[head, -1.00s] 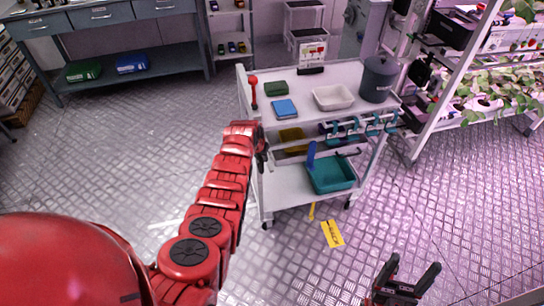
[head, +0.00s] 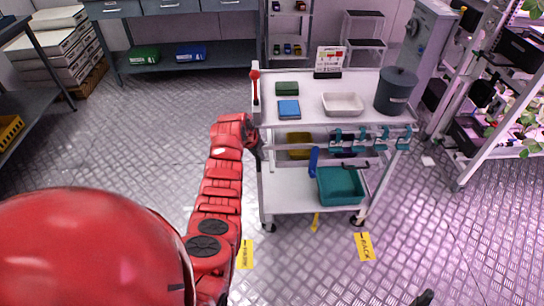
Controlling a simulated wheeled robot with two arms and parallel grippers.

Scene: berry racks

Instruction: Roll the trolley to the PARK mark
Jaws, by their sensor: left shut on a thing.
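The trolley (head: 305,113) is a white two-deck cart on castors, standing upright in mid-view. A red lever (head: 254,88) stands at its left end. My left gripper (head: 256,146) is shut on the trolley's handle at that end, below the top deck; the fingers are mostly hidden. Two yellow floor labels lie in front of the trolley: one (head: 245,255) beside my left arm, one (head: 365,246) near the right front castor. Their print is too small to read surely. Of my right gripper, only a dark tip (head: 424,297) shows at the bottom edge.
The trolley carries a grey bin (head: 396,91), a white tray (head: 342,103), a blue pad (head: 289,109) and a teal tub (head: 340,186). A plant rack (head: 468,165) stands right, a workbench (head: 190,54) behind.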

